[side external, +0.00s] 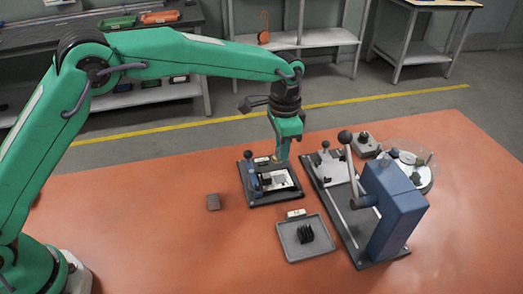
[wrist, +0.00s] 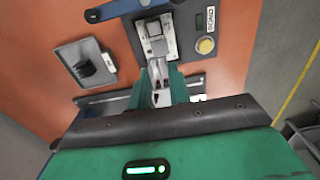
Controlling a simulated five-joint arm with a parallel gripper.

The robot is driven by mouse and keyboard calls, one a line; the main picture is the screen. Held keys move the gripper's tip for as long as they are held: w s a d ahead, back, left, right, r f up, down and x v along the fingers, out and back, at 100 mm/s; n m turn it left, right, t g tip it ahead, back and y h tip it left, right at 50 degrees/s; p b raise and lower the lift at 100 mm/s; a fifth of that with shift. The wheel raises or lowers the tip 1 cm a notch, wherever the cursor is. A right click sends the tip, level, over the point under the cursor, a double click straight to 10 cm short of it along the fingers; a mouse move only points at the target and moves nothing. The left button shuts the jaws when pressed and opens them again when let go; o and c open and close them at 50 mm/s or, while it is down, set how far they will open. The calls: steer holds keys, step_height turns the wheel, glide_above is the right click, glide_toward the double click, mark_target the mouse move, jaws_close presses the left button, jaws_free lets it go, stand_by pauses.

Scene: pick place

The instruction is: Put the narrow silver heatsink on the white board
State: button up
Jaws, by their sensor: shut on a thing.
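The white board (side external: 290,184) lies on a dark clamp fixture (side external: 284,200) in the middle of the table. In the wrist view the white board (wrist: 171,45) carries a grey square block (wrist: 158,47) and a lighter one beyond it. My gripper (side external: 283,158) points down over the fixture's far edge. In the wrist view my gripper (wrist: 160,88) is shut on a slim silver piece, which looks like the narrow silver heatsink (wrist: 156,72). It sits beside the board's near end in that view. The fingers hide much of it, and I cannot tell whether it touches anything.
A grey tray (side external: 291,253) with a black finned heatsink (side external: 305,235) stands in front of the fixture. A blue lever press (side external: 392,212) stands at right, by a round clear dish (side external: 424,183). The front-left table is clear.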

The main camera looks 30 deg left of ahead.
steer(key=shift+f, duration=2.65)
steer(key=shift+f, duration=0.85)
steer(key=o, duration=0.9)
steer(key=c, duration=0.3)
steer(key=shift+c, duration=0.2)
steer(key=shift+r, duration=0.2)
steer(key=shift+r, duration=3.3)
